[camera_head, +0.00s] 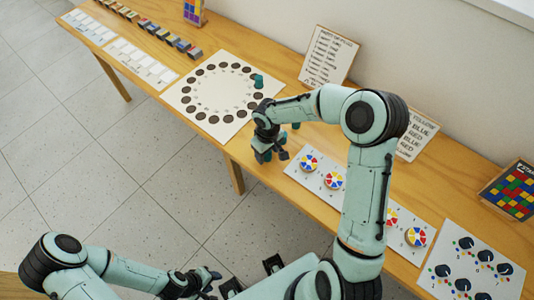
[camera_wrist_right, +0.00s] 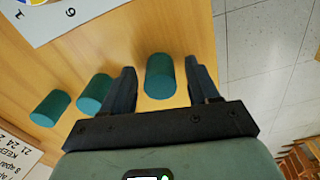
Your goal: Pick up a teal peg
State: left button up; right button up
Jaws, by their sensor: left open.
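In the right wrist view, a teal peg (camera_wrist_right: 159,76) lies between the two fingers of my right gripper (camera_wrist_right: 162,80), with a gap visible on each side. The gripper is open. Two more teal pegs, one nearer (camera_wrist_right: 94,95) and one farther left (camera_wrist_right: 50,108), are on the wood outside the left finger. In the head view my right gripper (camera_head: 270,152) is low at the table's front edge, and the arm partly hides the pegs there. Another teal peg (camera_head: 258,81) stands on the white board with dark circles (camera_head: 222,97). My left gripper (camera_head: 210,284) is open and empty, away from the table.
The long wooden table (camera_head: 285,68) runs along the wall. A sheet with colour wheels (camera_head: 315,182) is right of my right gripper. A sign (camera_head: 328,56) stands behind. Paint blocks (camera_head: 160,32) line the far left, and a sheet with dark discs (camera_head: 470,262) lies at the right.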

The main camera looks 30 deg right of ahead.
jog(key=c, duration=0.9)
jog(key=shift+o, duration=0.2)
jog(key=shift+r, duration=0.15)
